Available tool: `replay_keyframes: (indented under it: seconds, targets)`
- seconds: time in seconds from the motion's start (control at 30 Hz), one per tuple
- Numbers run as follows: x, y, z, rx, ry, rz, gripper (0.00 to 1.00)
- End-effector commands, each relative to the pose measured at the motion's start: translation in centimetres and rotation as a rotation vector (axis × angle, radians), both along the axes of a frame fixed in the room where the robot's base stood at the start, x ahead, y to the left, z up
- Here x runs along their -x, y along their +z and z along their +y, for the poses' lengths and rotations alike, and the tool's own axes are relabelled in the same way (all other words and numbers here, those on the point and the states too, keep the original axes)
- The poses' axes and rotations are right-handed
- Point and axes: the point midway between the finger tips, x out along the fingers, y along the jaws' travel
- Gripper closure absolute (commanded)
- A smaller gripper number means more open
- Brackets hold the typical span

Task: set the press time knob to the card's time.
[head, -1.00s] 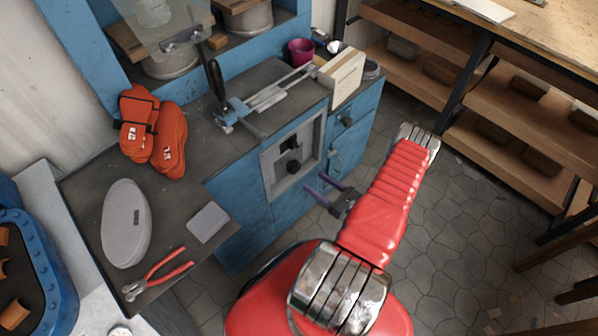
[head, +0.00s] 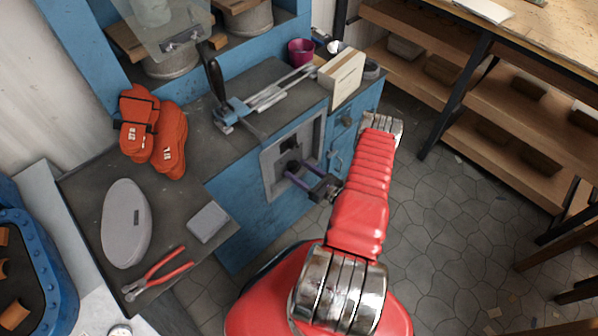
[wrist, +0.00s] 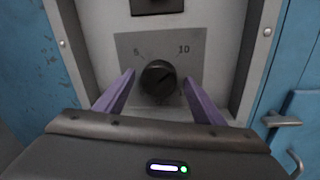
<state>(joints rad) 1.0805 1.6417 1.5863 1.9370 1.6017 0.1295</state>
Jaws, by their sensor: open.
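The press time knob (wrist: 158,79) is a round black knob on a grey plate (wrist: 126,45) in the wrist view, with marks 5 at its upper left and 10 at its upper right. A light pointer line on it seems to aim to the upper right, toward the 10. In the head view the knob (head: 292,167) sits low on the recessed grey panel (head: 271,170). My gripper (wrist: 158,88) is open, its two purple fingers on either side of the knob, apart from it as far as I can tell. It also shows in the head view (head: 290,178). I cannot make out a card's time.
A dark display (wrist: 157,5) is above the knob. A door handle (wrist: 281,120) is at the right. The blue bench (head: 215,150) carries orange gloves (head: 168,143), red pliers (head: 158,275), a grey sole-shaped piece (head: 126,225) and a cream box (head: 342,78).

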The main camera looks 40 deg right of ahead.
Motion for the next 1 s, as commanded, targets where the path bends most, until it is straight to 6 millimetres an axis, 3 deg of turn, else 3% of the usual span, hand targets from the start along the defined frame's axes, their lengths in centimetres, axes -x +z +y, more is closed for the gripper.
replay_keyframes:
  seconds: [0.13, 0.7, 1.0]
  targets:
    - [0.02, 0.00, 0.00, 0.000, 0.000, 0.000, 0.37]
    - [0.03, 0.00, -0.01, 0.000, 0.000, 0.000, 0.77]
    - [0.04, 0.01, -0.01, 0.052, 0.000, -0.001, 0.78]
